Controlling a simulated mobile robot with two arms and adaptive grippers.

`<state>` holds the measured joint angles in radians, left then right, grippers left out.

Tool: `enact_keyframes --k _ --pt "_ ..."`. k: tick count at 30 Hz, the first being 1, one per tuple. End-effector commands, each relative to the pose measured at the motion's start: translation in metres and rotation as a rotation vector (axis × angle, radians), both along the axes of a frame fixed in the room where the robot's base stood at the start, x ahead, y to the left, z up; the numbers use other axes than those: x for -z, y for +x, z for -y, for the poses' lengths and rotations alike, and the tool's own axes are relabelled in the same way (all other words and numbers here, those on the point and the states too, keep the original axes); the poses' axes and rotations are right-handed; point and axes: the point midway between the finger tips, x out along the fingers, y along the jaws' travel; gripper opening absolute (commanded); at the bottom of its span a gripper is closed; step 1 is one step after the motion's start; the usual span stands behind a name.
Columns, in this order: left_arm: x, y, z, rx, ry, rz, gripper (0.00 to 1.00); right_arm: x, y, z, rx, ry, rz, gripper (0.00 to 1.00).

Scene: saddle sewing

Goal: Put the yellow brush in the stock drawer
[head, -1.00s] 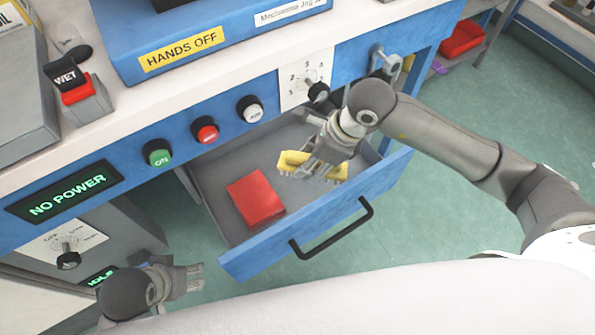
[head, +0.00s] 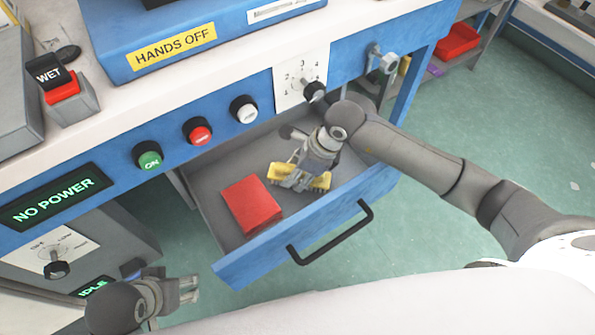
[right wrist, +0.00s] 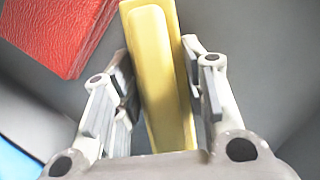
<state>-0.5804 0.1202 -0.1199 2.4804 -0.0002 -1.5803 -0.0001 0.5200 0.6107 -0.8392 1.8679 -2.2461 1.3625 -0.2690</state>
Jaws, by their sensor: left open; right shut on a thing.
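The yellow brush (head: 318,181) is in my right gripper (head: 298,178), inside the open drawer (head: 240,262) with the blue front. In the right wrist view the brush (right wrist: 158,60) lies lengthwise between the two fingers of my right gripper (right wrist: 160,95). The grey drawer floor shows behind it. I cannot tell whether the brush touches the floor. A red block (head: 251,205) lies in the drawer just left of the brush, and it also shows in the right wrist view (right wrist: 55,32). My left gripper (head: 188,289) is open and empty, low at the left, outside the drawer.
The black drawer handle (head: 332,235) sticks out at the front. Above the drawer, the blue panel carries green (head: 148,155), red (head: 198,132) and white (head: 244,110) buttons and a dial (head: 314,91). Free drawer floor shows around the red block.

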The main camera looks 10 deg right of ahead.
Motion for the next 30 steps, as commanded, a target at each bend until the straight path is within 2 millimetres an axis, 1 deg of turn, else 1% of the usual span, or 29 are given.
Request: enact_keyframes --k 4,10,11,15,16,26,29,30 --pt "0.000 0.001 0.000 0.000 0.000 0.003 0.59 0.000 0.000 0.000 0.000 0.001 0.001 0.13" --pt "-0.001 0.007 0.002 0.001 -0.007 0.033 0.59 0.001 0.000 0.000 0.000 0.001 0.001 0.13" --pt "-0.001 0.008 0.002 0.003 -0.007 0.037 0.59 0.002 0.000 0.000 0.000 0.000 0.001 0.41" --pt "-0.001 0.008 0.002 0.003 -0.007 0.038 0.59 0.001 0.000 0.000 0.000 0.000 0.001 0.59" --pt "-0.001 0.008 0.002 0.003 -0.007 0.038 0.59 0.001 0.000 0.000 0.000 0.000 0.001 0.61" --pt "-0.002 0.008 0.002 0.003 -0.008 0.035 0.59 0.001 0.000 0.000 0.000 0.000 0.001 0.61" --pt "-0.002 0.003 0.001 0.002 -0.003 0.008 0.59 -0.002 0.000 0.000 0.000 0.000 0.001 0.61" --pt "-0.003 0.000 0.001 0.000 -0.001 -0.005 0.59 -0.009 0.000 0.003 0.001 -0.001 0.004 0.61"
